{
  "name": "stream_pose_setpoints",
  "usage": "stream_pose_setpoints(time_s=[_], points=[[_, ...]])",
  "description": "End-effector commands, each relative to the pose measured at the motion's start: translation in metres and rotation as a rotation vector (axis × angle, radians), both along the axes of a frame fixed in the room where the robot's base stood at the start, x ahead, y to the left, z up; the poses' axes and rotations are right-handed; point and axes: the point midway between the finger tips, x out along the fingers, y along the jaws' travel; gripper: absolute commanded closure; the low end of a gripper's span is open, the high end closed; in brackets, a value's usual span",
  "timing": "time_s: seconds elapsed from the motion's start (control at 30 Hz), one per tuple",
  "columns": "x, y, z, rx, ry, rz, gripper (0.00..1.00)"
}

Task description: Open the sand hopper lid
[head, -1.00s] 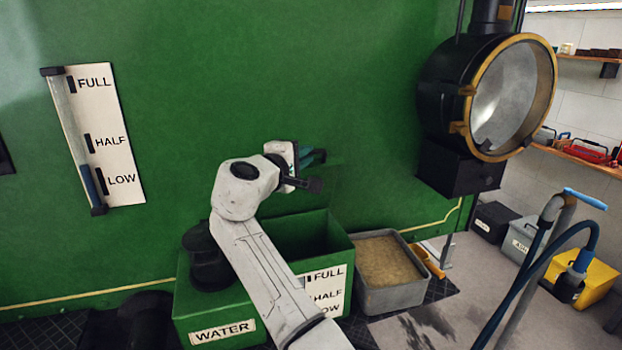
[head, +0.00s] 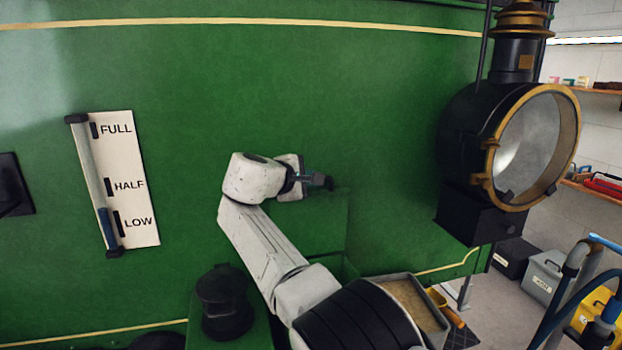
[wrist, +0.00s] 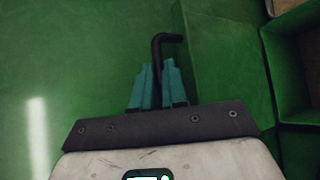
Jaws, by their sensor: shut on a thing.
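A green panel (head: 322,225), which looks like the lid, stands raised behind the box's opening, close to the green wall. Its edges are faint against that wall. My gripper (head: 314,181) is at the panel's top edge. In the wrist view, my gripper (wrist: 154,85) has its blue-green fingers shut on a dark bent handle (wrist: 160,48). The panel also shows in the wrist view (wrist: 222,55), right of the fingers. Where the handle joins the panel is hidden. My arm covers much of the box in the head view.
A black round fitting (head: 224,300) stands on the green box at its left. A grey tray of sand (head: 413,300) is right of my arm. A large black lamp (head: 510,145) juts out at right. A gauge (head: 125,185) hangs on the wall at left.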

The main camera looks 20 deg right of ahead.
Motion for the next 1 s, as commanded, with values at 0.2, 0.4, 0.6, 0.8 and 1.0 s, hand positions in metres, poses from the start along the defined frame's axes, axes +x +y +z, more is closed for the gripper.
stream_pose_setpoints(time_s=[0.2,0.4,0.6,0.8,1.0], points=[[0.0019,0.0005,0.0084,-0.007,0.001,0.002,1.0],[0.002,0.0005,0.0085,-0.007,0.001,0.002,1.0],[0.0021,0.0005,0.0088,-0.007,0.001,0.003,0.84],[0.0019,0.0003,0.0061,-0.004,0.004,0.001,0.65],[0.0017,0.0001,0.0031,-0.002,0.008,0.001,0.62]])
